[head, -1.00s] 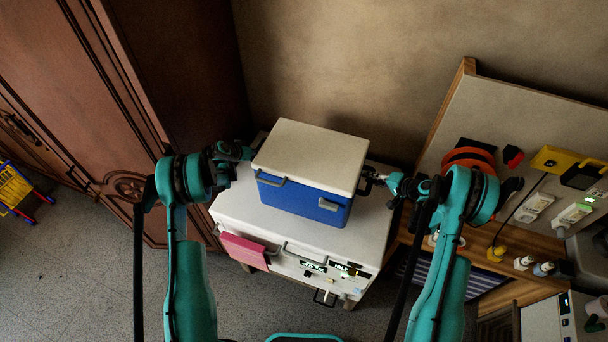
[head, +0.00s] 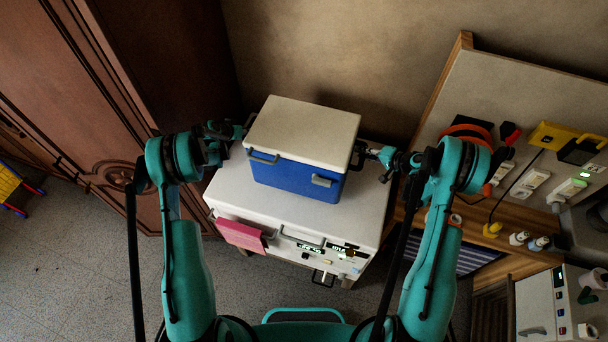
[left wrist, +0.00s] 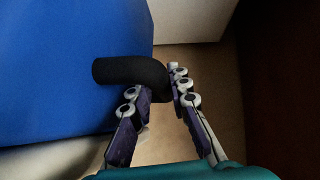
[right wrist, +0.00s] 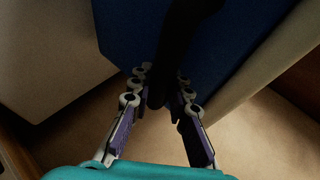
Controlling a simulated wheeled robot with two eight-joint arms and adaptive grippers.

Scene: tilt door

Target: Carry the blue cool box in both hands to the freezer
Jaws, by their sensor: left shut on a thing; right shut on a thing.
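The blue cool box (head: 290,179) with its pale lid (head: 303,130) is over the white top of a low cabinet, likely the freezer (head: 350,212). Whether it rests on the top or hovers just above it I cannot tell. My left gripper (head: 240,133) is at the box's left end, and in the left wrist view its fingers (left wrist: 158,98) are shut on a dark bent handle (left wrist: 130,70). My right gripper (head: 364,150) is at the right end, and in the right wrist view its fingers (right wrist: 158,85) close around a dark handle (right wrist: 180,35).
A pink cloth (head: 241,234) hangs on the white cabinet's front, beside a handle and small displays. A brown wardrobe (head: 90,110) stands at left. At right is a bench (head: 515,100) with a red-orange reel, a yellow tool and sockets. Grey floor (head: 90,260) is open at lower left.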

